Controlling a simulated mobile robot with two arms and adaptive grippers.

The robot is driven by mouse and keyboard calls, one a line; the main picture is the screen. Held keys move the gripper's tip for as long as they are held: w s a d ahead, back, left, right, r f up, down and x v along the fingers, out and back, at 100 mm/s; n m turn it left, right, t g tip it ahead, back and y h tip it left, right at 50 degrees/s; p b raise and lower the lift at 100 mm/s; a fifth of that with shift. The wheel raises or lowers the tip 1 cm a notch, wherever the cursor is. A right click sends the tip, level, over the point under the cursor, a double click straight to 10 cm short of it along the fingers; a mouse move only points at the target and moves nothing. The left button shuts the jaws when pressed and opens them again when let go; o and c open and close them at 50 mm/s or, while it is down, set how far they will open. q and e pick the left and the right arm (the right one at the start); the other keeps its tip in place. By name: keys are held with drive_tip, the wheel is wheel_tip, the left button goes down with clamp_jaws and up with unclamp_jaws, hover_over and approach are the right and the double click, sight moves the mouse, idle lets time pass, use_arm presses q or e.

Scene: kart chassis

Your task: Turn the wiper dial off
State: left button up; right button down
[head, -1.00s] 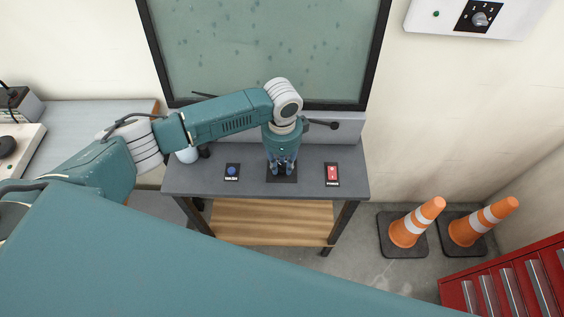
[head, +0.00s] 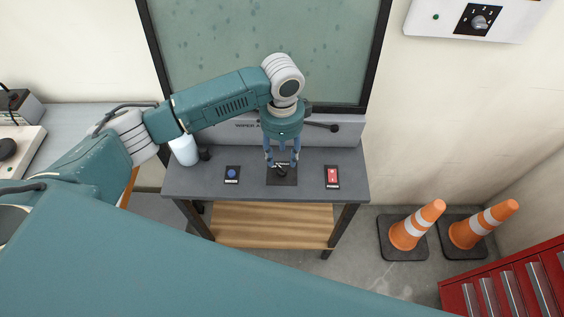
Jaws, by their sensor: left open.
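The wiper dial (head: 282,172) is a small black knob on a dark square plate (head: 288,182) in the middle of the grey table in the head view. Its pointer direction is too small to tell. My left gripper (head: 282,164) points down over the dial with its fingers spread apart, and nothing is held between them. The fingers partly overlap the plate in this view; I cannot tell whether they touch the dial. My right gripper is not in view.
A blue wash button (head: 232,173) and a red power switch (head: 332,174) flank the dial on the table (head: 200,185). A windshield panel (head: 330,60) with a wiper arm (head: 322,126) stands behind. A white bottle (head: 184,151) is left. Another dial (head: 479,22) is on the wall box. Cones (head: 417,225) stand right.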

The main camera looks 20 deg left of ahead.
sight(282, 168)
use_arm(q)
wheel_tip(282, 168, up, 5)
drive_tip(key=shift+r, duration=0.15)
idle(0.5)
